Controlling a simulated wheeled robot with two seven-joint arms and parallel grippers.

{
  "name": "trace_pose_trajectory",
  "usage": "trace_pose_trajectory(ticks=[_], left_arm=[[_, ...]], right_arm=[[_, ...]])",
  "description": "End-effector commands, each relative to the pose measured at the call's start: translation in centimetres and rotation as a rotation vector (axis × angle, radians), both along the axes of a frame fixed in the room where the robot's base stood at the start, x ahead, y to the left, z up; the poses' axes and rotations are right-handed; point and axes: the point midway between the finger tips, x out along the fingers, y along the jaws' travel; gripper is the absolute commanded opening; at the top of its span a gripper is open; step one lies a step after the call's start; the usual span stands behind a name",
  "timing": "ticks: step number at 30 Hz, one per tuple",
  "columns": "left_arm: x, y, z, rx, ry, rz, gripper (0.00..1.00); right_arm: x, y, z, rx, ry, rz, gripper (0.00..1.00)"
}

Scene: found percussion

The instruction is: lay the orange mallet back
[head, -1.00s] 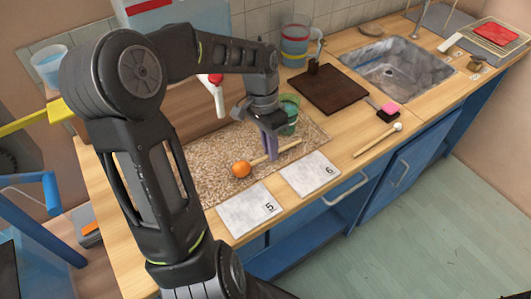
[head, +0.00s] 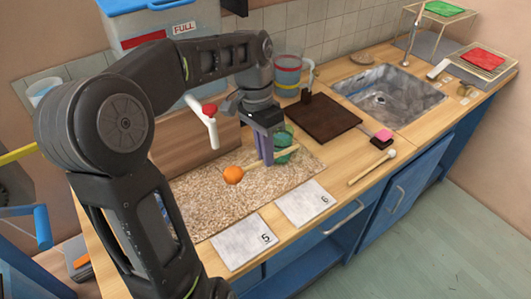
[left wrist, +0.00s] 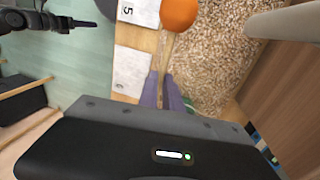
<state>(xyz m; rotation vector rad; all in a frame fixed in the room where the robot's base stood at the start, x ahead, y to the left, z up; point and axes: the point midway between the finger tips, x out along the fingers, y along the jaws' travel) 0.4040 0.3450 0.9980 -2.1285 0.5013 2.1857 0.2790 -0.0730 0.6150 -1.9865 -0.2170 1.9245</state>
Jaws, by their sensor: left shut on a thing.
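The orange mallet has a round orange head (head: 233,175) and a pale wooden handle. My left gripper (head: 266,163) is shut on the handle, with its purple fingers on either side, over the speckled mat (head: 225,205). The head points left and the handle's far end runs right in front of the green cup. In the left wrist view the orange head (left wrist: 179,14) is at the top and the handle leads down between the fingers (left wrist: 160,92). I cannot tell how high the mallet is above the mat. My right gripper cannot be made out clearly.
A green cup (head: 284,143) stands close behind the gripper. Cards 5 (head: 244,241) and 6 (head: 306,203) lie along the mat's front edge. A white-tipped mallet (head: 372,168), dark board (head: 322,117) and sink (head: 388,90) are right.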

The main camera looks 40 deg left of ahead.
Motion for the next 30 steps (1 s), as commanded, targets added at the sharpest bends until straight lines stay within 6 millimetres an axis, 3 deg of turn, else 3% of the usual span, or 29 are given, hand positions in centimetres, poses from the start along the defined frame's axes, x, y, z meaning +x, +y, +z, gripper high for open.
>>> trace_pose_trajectory(ticks=[17,23,30], left_arm=[[0.4,-0.2,-0.1,-0.002,-0.002,0.005,0.00],[4.3,-2.3,-0.9,-0.016,-0.009,0.050,0.00],[12.2,-9.1,-3.3,-0.019,-0.006,0.171,0.00]], right_arm=[[0.0,0.0,0.0,0.000,0.000,0.000,0.58],[0.0,0.0,0.0,0.000,0.000,0.000,0.58],[0.0,0.0,0.0,0.000,0.000,0.000,0.58]])
